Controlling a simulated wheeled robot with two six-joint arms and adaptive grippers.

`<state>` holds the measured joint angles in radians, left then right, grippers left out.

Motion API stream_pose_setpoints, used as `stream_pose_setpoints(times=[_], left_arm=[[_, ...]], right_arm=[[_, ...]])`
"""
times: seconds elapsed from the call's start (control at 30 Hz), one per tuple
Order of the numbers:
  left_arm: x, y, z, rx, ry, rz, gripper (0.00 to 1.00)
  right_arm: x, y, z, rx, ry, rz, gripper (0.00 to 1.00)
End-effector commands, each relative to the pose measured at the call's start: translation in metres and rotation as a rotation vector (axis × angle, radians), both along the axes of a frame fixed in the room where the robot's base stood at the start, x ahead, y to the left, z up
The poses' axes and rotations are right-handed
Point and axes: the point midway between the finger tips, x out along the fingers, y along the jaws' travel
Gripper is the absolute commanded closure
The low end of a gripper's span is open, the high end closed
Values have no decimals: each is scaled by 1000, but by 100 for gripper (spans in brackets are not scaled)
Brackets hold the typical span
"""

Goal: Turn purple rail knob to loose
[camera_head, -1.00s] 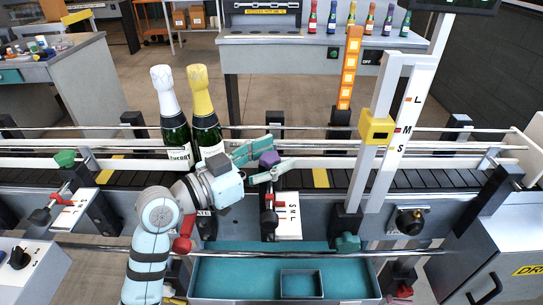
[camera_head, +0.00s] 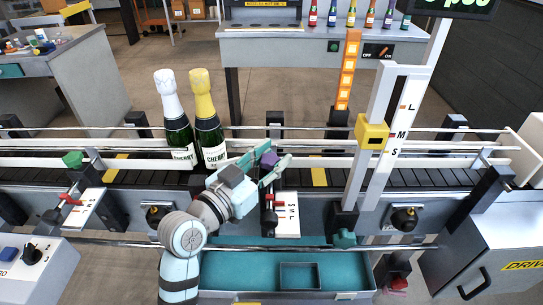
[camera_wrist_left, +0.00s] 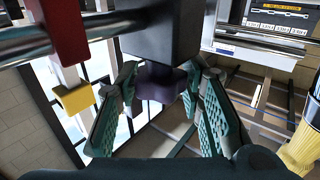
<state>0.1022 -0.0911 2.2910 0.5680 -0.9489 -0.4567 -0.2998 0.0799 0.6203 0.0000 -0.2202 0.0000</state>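The purple rail knob (camera_head: 269,159) sits at the near guide rail of the conveyor, above a white S-M-L scale plate (camera_head: 287,220) with a red marker (camera_head: 281,208). In the left wrist view the knob (camera_wrist_left: 160,84) is a dark purple block under a black clamp body (camera_wrist_left: 160,38). My left gripper (camera_head: 268,166) reaches it from the front, with one green finger on each side. My right gripper is not in view.
Two bottles, one white-topped (camera_head: 175,118) and one yellow-topped (camera_head: 208,118), stand on the conveyor left of the gripper. A green knob (camera_head: 73,160) is farther left. A teal tray (camera_head: 225,272) lies below. A white post with a yellow block (camera_head: 371,132) stands right.

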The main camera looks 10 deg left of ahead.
Motion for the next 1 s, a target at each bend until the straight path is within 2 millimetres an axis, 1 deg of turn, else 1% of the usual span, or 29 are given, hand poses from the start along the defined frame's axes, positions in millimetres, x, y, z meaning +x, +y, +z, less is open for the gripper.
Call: stream_pose_setpoints(times=[0.03,0.07,0.1,0.33,0.43,0.47,0.53,0.7,0.8,0.9,1.0], left_arm=[[0,0,0,0,0,0,54],[0,0,0,0,0,0,49],[0,0,0,0,0,0,47],[0,0,0,0,0,-1,47],[0,0,5,1,-3,-2,47],[0,0,9,0,-2,-3,47],[0,0,23,0,-7,-1,47],[0,0,68,0,-8,-2,47],[0,0,88,0,-4,-1,47],[0,0,98,-1,-2,-1,47],[0,0,100,0,1,-1,47]], right_arm=[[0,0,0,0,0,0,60],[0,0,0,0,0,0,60],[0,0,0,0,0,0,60],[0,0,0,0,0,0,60],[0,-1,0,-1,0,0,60],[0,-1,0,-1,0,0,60],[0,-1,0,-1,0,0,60],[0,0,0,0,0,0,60],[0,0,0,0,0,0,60],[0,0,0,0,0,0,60],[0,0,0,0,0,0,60]])
